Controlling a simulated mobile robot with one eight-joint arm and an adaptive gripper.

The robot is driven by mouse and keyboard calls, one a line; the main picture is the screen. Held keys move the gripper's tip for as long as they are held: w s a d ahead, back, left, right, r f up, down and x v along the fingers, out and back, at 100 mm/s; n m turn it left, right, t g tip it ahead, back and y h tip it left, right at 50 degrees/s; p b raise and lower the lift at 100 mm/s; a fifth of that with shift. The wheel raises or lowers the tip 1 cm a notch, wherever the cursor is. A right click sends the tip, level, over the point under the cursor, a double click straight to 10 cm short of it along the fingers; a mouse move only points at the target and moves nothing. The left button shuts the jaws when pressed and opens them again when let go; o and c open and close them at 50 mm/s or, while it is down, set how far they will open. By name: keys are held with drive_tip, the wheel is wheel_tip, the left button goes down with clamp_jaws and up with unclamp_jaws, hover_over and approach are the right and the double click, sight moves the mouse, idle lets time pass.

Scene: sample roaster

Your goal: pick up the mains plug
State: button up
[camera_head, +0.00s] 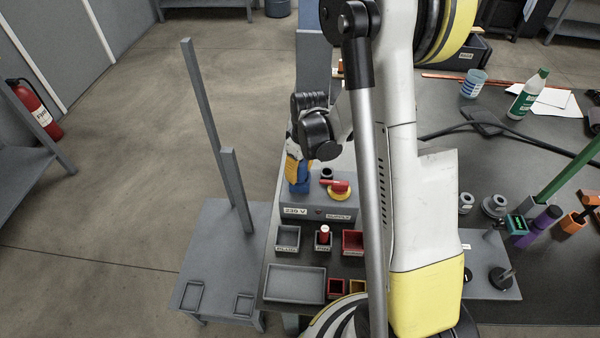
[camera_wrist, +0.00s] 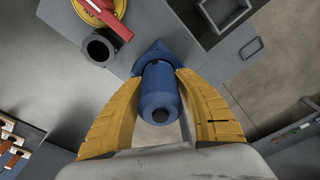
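The blue mains plug (camera_wrist: 160,92) is in the middle of the wrist view, its round rear end towards the camera. Its far end meets a blue socket-like flange (camera_wrist: 155,55) on the grey supply box. My gripper (camera_wrist: 160,76) has its yellow fingers on both sides of the plug, tips close to or touching it; whether they press on it I cannot tell. In the head view my gripper (camera_head: 297,172) points down at the left end of the grey 230 V supply box (camera_head: 318,211). My fingers and arm hide most of the plug there.
A red rotary switch (camera_head: 335,186) on a yellow base and a dark round socket (camera_wrist: 99,48) are beside the plug. Grey and red trays (camera_head: 295,284) lie in front of the box. A stand with tall grey posts (camera_head: 205,120) is to the left. Bench clutter is right.

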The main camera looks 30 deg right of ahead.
clamp_jaws()
drive_tip(key=shift+r, duration=0.1)
